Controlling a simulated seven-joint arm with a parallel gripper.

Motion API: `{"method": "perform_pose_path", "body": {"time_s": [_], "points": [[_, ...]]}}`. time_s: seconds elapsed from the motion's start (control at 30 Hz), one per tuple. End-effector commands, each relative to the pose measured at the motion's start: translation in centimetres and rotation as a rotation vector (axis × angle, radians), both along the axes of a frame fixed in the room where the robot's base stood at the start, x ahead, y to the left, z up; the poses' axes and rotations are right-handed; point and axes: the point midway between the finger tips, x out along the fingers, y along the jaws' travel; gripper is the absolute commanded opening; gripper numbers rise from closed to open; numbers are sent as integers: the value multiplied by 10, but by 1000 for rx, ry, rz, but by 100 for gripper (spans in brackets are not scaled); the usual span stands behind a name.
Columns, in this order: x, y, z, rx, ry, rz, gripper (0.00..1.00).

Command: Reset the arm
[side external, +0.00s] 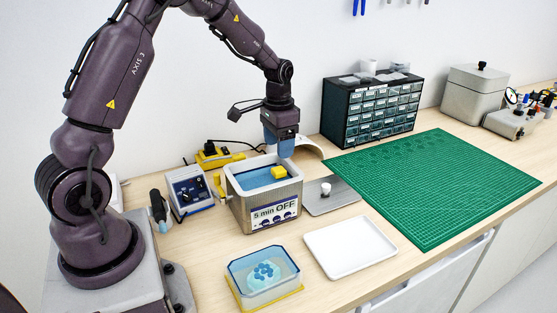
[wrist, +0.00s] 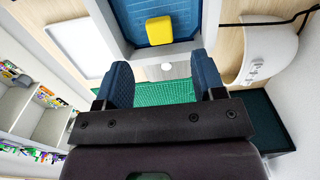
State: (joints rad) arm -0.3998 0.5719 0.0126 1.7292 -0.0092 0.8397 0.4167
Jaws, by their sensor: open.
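My gripper (wrist: 163,82) is open and empty, with its two blue fingers apart in the wrist view. In the side view my gripper (side external: 280,145) points down above the back right edge of an ultrasonic bath (side external: 265,212). The bath's label reads "5 min OFF". Its lid is off and blue shows inside. A yellow block (side external: 279,172) sits in the bath, and it also shows in the wrist view (wrist: 159,31), beyond my fingers and apart from them.
A clear blue container (side external: 263,268) with blue pieces stands in front. A white tray (side external: 350,246) lies to its right, and a metal lid with a white knob (side external: 326,188) lies behind the tray. The green mat (side external: 445,185) is clear. A drawer cabinet (side external: 372,108) stands behind.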

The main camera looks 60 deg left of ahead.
Motion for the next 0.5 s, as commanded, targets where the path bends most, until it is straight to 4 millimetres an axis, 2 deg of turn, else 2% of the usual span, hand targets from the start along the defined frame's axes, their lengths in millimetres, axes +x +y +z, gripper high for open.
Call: {"method": "perform_pose_path", "body": {"time_s": [0.03,0.1,0.23,0.4,0.5], "points": [[1,0,13,2,-5,0,63],[1,0,28,2,-4,0,63],[0,0,49,2,-3,0,63],[0,0,63,1,0,5,63],[-3,-1,62,-1,4,53,63]]}}
